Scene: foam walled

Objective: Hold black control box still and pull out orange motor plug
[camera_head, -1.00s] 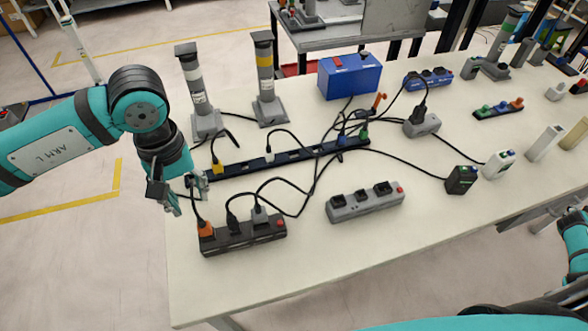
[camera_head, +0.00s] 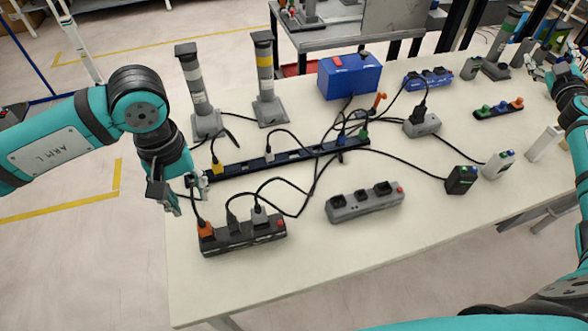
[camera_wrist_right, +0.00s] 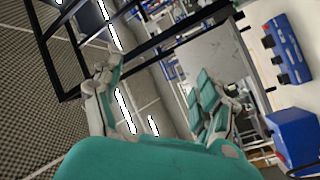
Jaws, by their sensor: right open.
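The black control box (camera_head: 243,241) lies near the table's front left corner with a red switch at its right end. The orange motor plug (camera_head: 205,229) sits in its left end, with a black cable rising from it. Two other plugs, dark and grey, sit in the same box. My left gripper (camera_head: 189,196) is open and empty, just behind and above the orange plug, not touching the box. My right gripper (camera_head: 548,76) is at the far right edge of the head view. In the right wrist view, its fingers (camera_wrist_right: 165,92) are spread with nothing between them.
A long dark strip (camera_head: 290,158) with plugs lies behind the box. A grey power strip (camera_head: 364,203) lies to its right. Two grey posts (camera_head: 265,82) and a blue box (camera_head: 349,76) stand at the back. Black cables cross the middle. The front table area is clear.

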